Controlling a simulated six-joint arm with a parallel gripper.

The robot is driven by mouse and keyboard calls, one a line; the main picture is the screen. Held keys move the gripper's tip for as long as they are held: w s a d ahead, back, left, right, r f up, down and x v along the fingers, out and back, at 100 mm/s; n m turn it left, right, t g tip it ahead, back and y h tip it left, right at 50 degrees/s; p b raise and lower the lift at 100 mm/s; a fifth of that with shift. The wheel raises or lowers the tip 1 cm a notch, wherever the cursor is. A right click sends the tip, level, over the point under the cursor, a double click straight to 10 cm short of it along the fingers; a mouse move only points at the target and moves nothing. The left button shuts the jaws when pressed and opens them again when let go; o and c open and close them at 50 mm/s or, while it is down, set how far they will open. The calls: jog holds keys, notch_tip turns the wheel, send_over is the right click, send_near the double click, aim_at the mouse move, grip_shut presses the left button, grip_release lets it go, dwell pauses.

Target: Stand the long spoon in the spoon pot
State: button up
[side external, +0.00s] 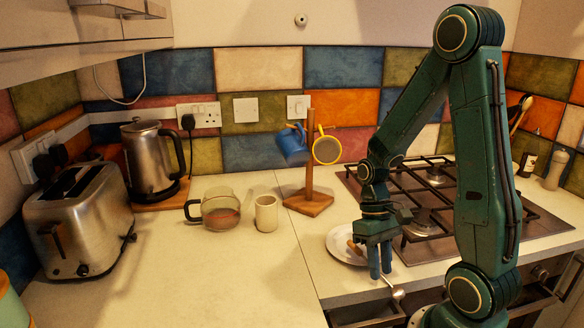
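A long spoon shows its metal bowl (398,294) just right of and below my fingertips, near the counter's front edge. A brown piece, perhaps its handle end, shows over the white plate (339,250) on the other side of my fingers; the middle is hidden. My gripper (381,275) points down at the plate's right edge, its blue fingers close together across the spoon's line. I cannot tell whether they grip it. A wooden spoon and a dark utensil stand upright at the back right; whatever holds them is mostly hidden behind my arm. A cream cylindrical pot (266,214) stands mid-counter.
A glass jug (220,211) stands left of the cream pot. A wooden mug tree (308,199) with a blue and a yellow mug stands behind. The hob (430,200) lies behind my gripper. A kettle (152,160) and toaster (80,220) are left.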

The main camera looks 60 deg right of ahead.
jog(key=shift+r, duration=0.15)
jog(key=shift+w+d+r, duration=0.1)
jog(key=shift+r, duration=0.65)
jog(key=v, duration=1.1)
jog(key=shift+r, duration=0.15)
jog(key=shift+w, duration=0.1)
jog(key=s+a+r+n+t+h, duration=0.3)
jog(key=a+r+n+t, duration=0.1)
jog(key=a+r+t, duration=0.3)
jog(key=shift+s+a+t, duration=0.35)
jog(key=shift+a+t, duration=0.65)
jog(key=shift+a, duration=1.3)
